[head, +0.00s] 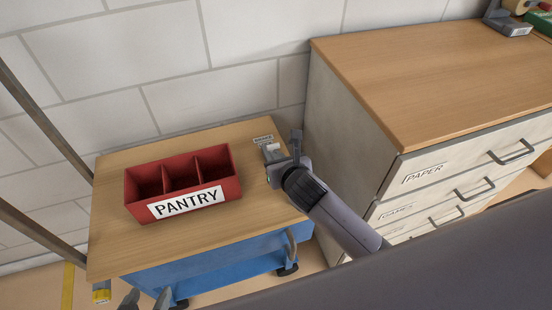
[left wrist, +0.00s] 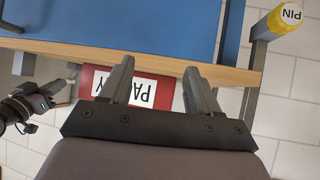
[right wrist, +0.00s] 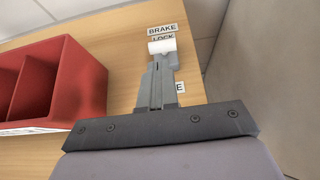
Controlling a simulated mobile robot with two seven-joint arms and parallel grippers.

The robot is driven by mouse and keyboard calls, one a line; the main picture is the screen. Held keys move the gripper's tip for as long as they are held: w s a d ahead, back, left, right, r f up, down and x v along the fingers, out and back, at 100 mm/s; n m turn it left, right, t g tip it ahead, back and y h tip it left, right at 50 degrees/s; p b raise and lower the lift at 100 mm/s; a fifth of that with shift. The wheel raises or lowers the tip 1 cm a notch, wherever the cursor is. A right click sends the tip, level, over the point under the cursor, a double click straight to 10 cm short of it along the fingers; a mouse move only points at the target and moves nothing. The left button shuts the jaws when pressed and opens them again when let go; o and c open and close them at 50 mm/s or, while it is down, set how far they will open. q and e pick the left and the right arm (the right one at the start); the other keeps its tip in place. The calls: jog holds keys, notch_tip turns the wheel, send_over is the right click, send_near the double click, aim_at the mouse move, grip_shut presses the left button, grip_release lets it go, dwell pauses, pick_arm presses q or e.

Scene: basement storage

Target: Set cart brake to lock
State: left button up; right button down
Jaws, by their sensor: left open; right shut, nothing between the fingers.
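The cart has a wooden top (head: 120,250) and a blue lower body (head: 225,265). At its far right corner is a small label reading BRAKE (right wrist: 162,29), with LOCK just below it. A white cylindrical brake handle (right wrist: 162,47) lies next to the LOCK label, at the tips of my right gripper (right wrist: 160,62). The right gripper is shut with nothing between its fingers; whether it touches the handle I cannot tell. Another label ending in E (right wrist: 180,87) is partly hidden by the fingers. My left gripper (head: 147,300) is open and empty, near the cart's front edge.
A red divided bin (head: 133,185) marked PANTRY stands on the cart, left of my right gripper. A drawer cabinet (head: 345,125) stands close on the right. A block wall (head: 150,50) is behind. The front left of the cart top is bare.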

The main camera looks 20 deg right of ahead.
jog(key=shift+x, duration=0.9)
